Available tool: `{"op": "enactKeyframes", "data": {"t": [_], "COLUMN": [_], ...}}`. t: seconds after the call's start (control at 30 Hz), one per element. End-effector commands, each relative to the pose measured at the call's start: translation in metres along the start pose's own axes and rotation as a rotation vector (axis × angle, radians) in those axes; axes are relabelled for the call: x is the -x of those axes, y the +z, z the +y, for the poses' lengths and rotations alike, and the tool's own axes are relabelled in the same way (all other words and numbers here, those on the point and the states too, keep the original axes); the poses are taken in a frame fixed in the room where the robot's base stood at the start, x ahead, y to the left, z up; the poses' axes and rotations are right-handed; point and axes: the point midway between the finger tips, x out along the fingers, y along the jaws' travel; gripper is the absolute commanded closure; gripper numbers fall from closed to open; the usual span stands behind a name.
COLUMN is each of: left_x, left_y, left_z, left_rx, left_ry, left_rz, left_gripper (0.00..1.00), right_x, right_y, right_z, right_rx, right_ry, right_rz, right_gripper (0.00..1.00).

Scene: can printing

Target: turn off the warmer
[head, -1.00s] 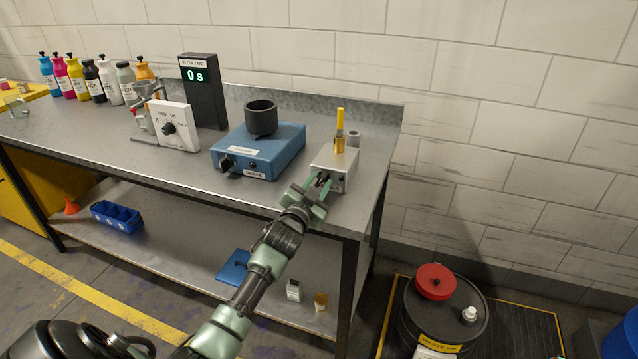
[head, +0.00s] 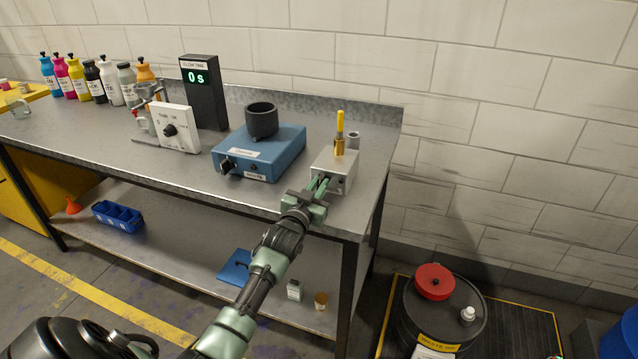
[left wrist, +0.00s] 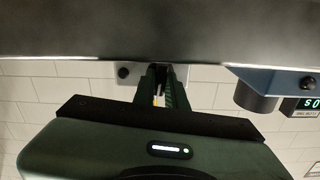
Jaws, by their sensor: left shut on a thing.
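A small silver box (head: 332,177), which looks like the warmer, stands near the right front of the steel bench. It carries a brass cup (head: 339,147) with a yellow stick upright in it. My left gripper (head: 322,185) is at the left part of the box's front face. Its green fingers are shut on a small control there, which they mostly hide. In the left wrist view the fingers (left wrist: 161,78) also meet the box front, and a dark round knob (left wrist: 123,73) shows beside them. My right gripper is out of view.
A blue device (head: 262,153) with a black cup and front knob sits left of the box. A white dial panel (head: 178,128), a timer reading 0 s (head: 203,92) and several ink bottles (head: 103,80) stand farther left. A waste drum (head: 443,315) is on the floor right.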

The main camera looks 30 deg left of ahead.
Motion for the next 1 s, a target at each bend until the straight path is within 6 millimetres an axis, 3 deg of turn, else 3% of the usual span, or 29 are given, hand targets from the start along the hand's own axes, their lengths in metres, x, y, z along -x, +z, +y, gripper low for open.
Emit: {"op": "enactKeyframes", "data": {"t": [0.3,0.8,0.83,0.87,0.9,1.0], "left_x": [0.0,0.0,0.0,0.0,0.0,0.0], "left_y": [0.0004,0.0008,0.0008,0.0008,0.0007,0.0006], "left_z": [-0.0005,-0.0004,-0.0004,-0.0004,-0.0004,-0.0005], "left_rx": [0.125,0.148,0.148,0.148,0.148,0.147], "left_ry": [0.0,0.0,0.0,0.0,0.0,0.0], "left_rz": [-0.002,-0.001,-0.001,-0.001,-0.001,-0.001], "left_gripper": [1.0,1.0,0.79,0.71,0.65,0.65], "right_x": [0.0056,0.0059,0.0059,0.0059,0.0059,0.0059], "right_y": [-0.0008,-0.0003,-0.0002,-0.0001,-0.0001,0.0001], "right_z": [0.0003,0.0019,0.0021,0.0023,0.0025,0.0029], "right_rx": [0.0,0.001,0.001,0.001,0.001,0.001], "right_ry": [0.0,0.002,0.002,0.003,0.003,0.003], "right_rz": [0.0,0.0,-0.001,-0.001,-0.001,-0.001], "right_gripper": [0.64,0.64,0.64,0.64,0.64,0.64]}}
